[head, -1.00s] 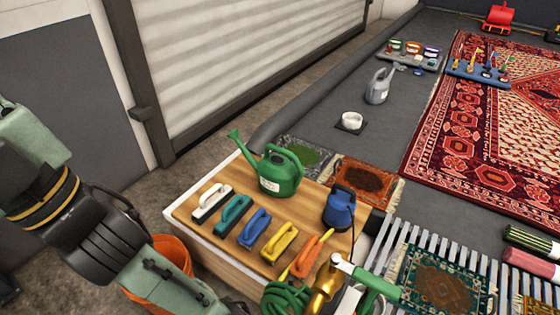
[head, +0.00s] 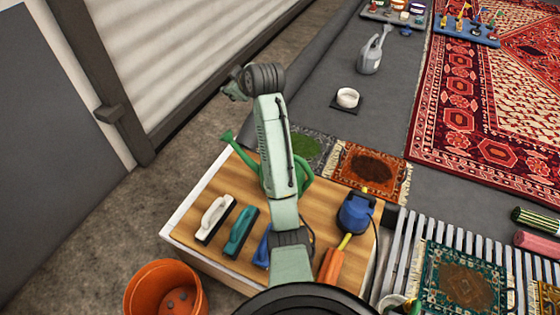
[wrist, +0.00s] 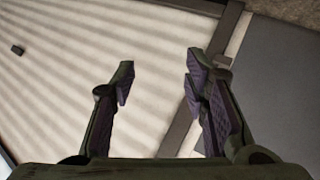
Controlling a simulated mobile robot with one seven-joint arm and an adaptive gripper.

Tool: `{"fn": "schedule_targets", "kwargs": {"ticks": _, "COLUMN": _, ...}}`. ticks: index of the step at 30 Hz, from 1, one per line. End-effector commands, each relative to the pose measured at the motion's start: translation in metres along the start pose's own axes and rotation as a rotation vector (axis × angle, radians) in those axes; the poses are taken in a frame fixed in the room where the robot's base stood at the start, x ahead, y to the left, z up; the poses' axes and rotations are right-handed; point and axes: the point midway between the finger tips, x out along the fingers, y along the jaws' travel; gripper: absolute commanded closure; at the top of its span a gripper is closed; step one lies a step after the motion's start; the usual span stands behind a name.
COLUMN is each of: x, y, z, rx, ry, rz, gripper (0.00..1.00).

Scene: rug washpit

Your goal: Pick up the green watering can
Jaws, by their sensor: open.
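The green watering can (head: 243,155) stands at the back of the wooden table top. In the head view my arm crosses in front of it and hides most of its body. Its spout shows left of the arm and part of its handle shows to the right. My gripper (head: 236,86) appears above and beyond the can in the head picture, at the far end of the raised arm. In the wrist view my gripper (wrist: 160,76) is open and empty, facing the shutter and door. The can is not in the wrist view.
An orange bucket (head: 166,290) stands at lower left. A grey watering can (head: 370,54) stands farther back. The shutter (wrist: 75,75) is beyond.

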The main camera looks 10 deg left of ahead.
Motion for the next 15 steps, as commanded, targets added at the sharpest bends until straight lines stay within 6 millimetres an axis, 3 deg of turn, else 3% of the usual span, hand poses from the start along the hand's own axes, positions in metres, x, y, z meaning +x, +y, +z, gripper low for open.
{"fn": "schedule_targets", "kwargs": {"ticks": 1, "x": 0.001, "y": 0.009, "z": 0.048, "rx": 0.015, "ry": -0.116, "rz": -0.076, "gripper": 0.58}}
{"fn": "schedule_targets", "kwargs": {"ticks": 3, "x": -0.003, "y": 0.008, "z": 0.108, "rx": 0.026, "ry": -0.245, "rz": -0.201, "gripper": 0.58}}
{"fn": "schedule_targets", "kwargs": {"ticks": 6, "x": -0.018, "y": -0.001, "z": 0.169, "rx": 0.043, "ry": -0.361, "rz": -0.358, "gripper": 0.58}}
{"fn": "schedule_targets", "kwargs": {"ticks": 9, "x": -0.032, "y": -0.008, "z": 0.203, "rx": 0.057, "ry": -0.417, "rz": -0.465, "gripper": 0.58}}
{"fn": "schedule_targets", "kwargs": {"ticks": 12, "x": -0.036, "y": -0.015, "z": 0.218, "rx": 0.063, "ry": -0.439, "rz": -0.520, "gripper": 0.58}}
{"fn": "schedule_targets", "kwargs": {"ticks": 15, "x": -0.028, "y": -0.024, "z": 0.227, "rx": 0.065, "ry": -0.444, "rz": -0.535, "gripper": 0.58}}
